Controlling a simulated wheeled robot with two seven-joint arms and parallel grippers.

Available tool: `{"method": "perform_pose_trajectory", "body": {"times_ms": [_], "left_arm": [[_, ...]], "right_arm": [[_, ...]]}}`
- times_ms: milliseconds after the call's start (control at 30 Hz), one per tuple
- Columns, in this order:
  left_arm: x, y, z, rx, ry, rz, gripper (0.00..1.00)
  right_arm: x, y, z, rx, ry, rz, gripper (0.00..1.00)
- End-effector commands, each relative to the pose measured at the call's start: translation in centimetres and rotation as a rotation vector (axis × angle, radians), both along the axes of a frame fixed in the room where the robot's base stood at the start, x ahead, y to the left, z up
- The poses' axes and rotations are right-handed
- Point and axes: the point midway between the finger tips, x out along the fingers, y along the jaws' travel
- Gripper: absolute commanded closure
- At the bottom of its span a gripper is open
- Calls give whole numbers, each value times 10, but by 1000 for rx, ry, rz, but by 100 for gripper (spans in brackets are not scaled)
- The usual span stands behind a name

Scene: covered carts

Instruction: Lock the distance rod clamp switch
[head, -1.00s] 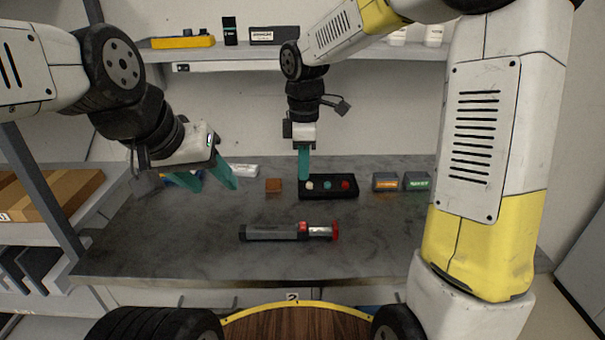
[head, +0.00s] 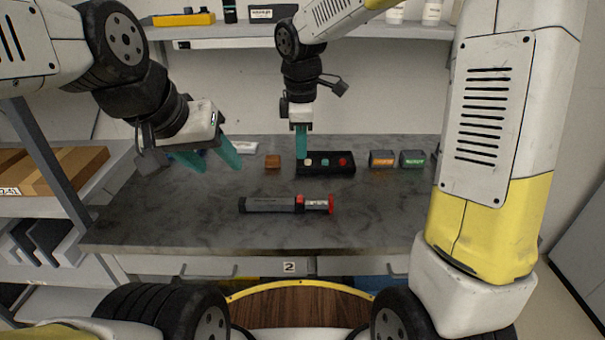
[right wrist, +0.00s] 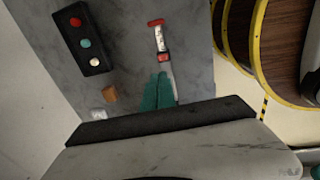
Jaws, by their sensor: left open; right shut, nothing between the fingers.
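The distance rod (head: 268,204) lies crosswise near the middle of the grey table, with a dark grey barrel at left. A red clamp switch (head: 299,203) sits at the barrel's right end; a short silver rod with a red end cap (head: 331,204) extends beyond it. I cannot tell the switch's position. My right gripper (head: 302,157) is shut and empty, pointing down by the button panel's left end, apart from the rod. In the right wrist view its fingers (right wrist: 158,92) hide part of the rod (right wrist: 160,40). My left gripper (head: 216,165) is open and empty above the table's left.
A black panel (head: 326,169) with white, teal and red buttons stands behind the rod. The table around the rod is clear.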

Motion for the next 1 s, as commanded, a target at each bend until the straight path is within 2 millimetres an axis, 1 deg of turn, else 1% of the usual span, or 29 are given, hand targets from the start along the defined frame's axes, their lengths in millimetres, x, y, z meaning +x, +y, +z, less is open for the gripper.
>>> {"method": "perform_pose_trajectory", "body": {"times_ms": [67,167,267,600,700,833,1000], "left_arm": [[0,0,0,0,-1,0,50],[0,0,0,0,-1,0,50],[0,0,0,0,-1,0,50],[0,0,0,0,-1,0,50],[0,0,0,0,-1,0,50],[0,0,0,0,0,0,50],[0,0,0,0,-1,0,50]], "right_arm": [[0,0,-3,0,1,0,100],[1,0,-12,-1,2,1,100],[2,0,-28,-1,5,2,100],[11,0,-100,-1,4,2,100],[13,0,-116,-1,4,2,100],[15,0,-131,-1,2,1,100],[17,0,-139,0,0,1,100]]}}
